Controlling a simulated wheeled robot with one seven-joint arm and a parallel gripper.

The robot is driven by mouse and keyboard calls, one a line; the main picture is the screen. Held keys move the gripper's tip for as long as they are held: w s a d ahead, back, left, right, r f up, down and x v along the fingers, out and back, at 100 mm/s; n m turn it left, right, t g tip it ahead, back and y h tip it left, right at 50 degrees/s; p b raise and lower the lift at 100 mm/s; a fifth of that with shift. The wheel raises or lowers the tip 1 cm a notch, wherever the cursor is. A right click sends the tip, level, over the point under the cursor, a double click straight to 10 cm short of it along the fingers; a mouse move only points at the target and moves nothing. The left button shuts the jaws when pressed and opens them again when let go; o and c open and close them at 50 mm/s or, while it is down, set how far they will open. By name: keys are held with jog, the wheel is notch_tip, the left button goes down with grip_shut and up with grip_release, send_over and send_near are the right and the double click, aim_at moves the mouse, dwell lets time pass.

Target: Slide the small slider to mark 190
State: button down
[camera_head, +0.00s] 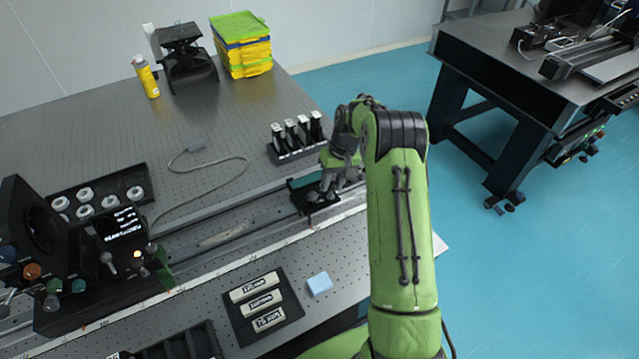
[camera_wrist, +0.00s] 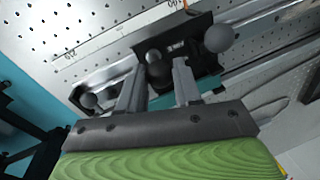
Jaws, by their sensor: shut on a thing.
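The small slider (camera_head: 318,203) is a black carriage on the long rail, towards the rail's right end in the head view. In the wrist view the slider (camera_wrist: 203,64) carries a grey ball knob and a dark knob (camera_wrist: 157,71). My gripper (camera_head: 329,186) is above the slider. In the wrist view the fingers of my gripper (camera_wrist: 158,78) stand either side of the dark knob and are shut on it. The scale strip (camera_wrist: 112,32) beside the rail shows an upside-down 210 and a cut-off number, possibly 190. The slider lies near that second number; its exact reading is unclear.
A black instrument (camera_head: 95,265) stands at the rail's left end. A rack of several black holders (camera_head: 296,142) is just behind the slider. A cable (camera_head: 215,175) lies on the table. A labelled tray (camera_head: 262,305) and blue block (camera_head: 319,284) are in front.

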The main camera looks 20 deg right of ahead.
jog(key=shift+w+d, duration=0.15)
jog(key=shift+d, duration=0.7)
jog(key=c, duration=0.8)
grip_release()
jog(key=shift+a, duration=0.1)
jog(key=d+r, duration=0.1)
jog(key=r, duration=0.4)
jog(key=d+r+p, duration=0.1)
jog(key=r, duration=0.4)
jog(key=d+r+p, duration=0.1)
jog(key=r, duration=0.4)
jog(key=shift+s+r, duration=0.2)
jog(key=shift+r, duration=0.05)
